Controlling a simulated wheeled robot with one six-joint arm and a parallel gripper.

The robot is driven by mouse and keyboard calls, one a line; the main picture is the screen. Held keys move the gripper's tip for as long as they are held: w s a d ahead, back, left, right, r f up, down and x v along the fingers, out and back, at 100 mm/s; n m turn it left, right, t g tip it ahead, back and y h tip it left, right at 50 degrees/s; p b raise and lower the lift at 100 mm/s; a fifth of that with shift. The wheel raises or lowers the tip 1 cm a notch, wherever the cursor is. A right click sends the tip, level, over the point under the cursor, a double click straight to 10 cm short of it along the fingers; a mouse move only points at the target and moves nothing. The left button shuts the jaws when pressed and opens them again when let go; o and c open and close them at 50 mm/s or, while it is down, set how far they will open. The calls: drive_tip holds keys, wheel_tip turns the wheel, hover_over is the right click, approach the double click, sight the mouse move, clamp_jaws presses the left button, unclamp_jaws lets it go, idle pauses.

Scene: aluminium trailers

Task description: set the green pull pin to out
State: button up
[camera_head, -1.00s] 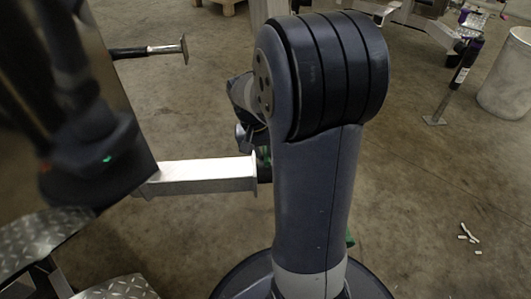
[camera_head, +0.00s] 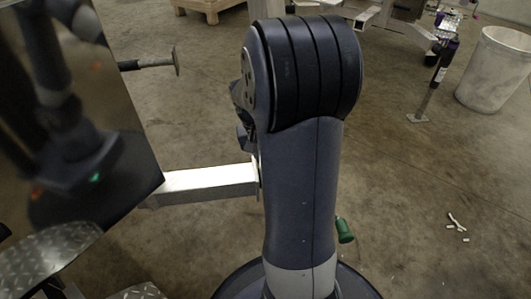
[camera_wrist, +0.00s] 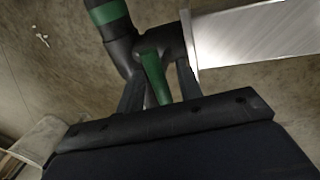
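In the wrist view a green grip (camera_wrist: 154,77), which looks like the green pull pin, stands against a dark tube fitting beside the end of a metal beam. My gripper (camera_wrist: 160,78) has one dark finger on each side of it. The fingers look apart, with a narrow gap at the right finger; contact at the left finger is unclear. How far the pin is out cannot be told. In the head view my arm hides the gripper and the pin.
The aluminium beam (camera_head: 212,184) ends beside my arm. A green knob (camera_head: 345,230) shows right of my arm. A dark reflective panel (camera_head: 125,120) and tread plates (camera_head: 50,255) stand at left. A white bin (camera_head: 495,70) stands far right. Floor at right is mostly clear.

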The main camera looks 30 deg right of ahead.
drive_tip(key=shift+o, duration=0.3)
wheel_tip(320, 180, up, 11)
drive_tip(key=a+p, duration=0.2)
drive_tip(key=p, duration=0.3)
drive_tip(key=shift+w+f, duration=0.2)
drive_tip(key=shift+w, duration=0.2)
drive_tip(key=shift+f, duration=0.15)
